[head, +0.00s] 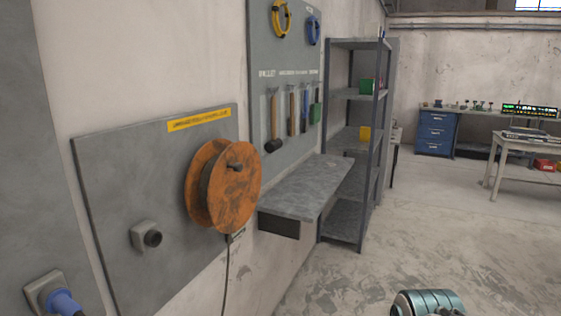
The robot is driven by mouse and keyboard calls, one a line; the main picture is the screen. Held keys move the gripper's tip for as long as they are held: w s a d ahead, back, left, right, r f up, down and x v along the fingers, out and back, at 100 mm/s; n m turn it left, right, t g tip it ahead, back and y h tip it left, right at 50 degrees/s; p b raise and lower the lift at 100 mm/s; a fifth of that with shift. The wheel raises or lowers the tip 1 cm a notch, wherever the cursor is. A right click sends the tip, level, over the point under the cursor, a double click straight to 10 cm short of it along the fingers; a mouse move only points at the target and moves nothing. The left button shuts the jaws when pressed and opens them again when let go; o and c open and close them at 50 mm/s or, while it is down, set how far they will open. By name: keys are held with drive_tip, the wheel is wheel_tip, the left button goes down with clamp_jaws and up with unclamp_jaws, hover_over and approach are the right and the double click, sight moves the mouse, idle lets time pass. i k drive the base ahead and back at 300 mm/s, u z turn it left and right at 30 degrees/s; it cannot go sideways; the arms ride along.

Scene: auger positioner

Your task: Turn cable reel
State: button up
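The cable reel (233,192) is an orange, worn, round spool mounted on a grey wall panel (120,190) at the left-centre. A small dark knob or handle (235,167) sticks out of its front face. A dark cable (227,262) hangs from its underside toward the floor. A yellow label (199,120) is on the panel above the reel. My gripper does not show clearly. Only a silvery rounded part of my arm (428,303) is at the bottom edge, right of centre, well apart from the reel.
A grey wall shelf (306,187) juts out just right of the reel. A socket (147,237) and a blue plug (64,303) are on the left. A tool board (288,70) and metal rack (350,210) stand beyond. The floor (440,230) at right is clear.

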sight(234, 187)
drive_tip(key=u, duration=0.1)
drive_tip(key=i, duration=0.9)
drive_tip(key=u, duration=0.45)
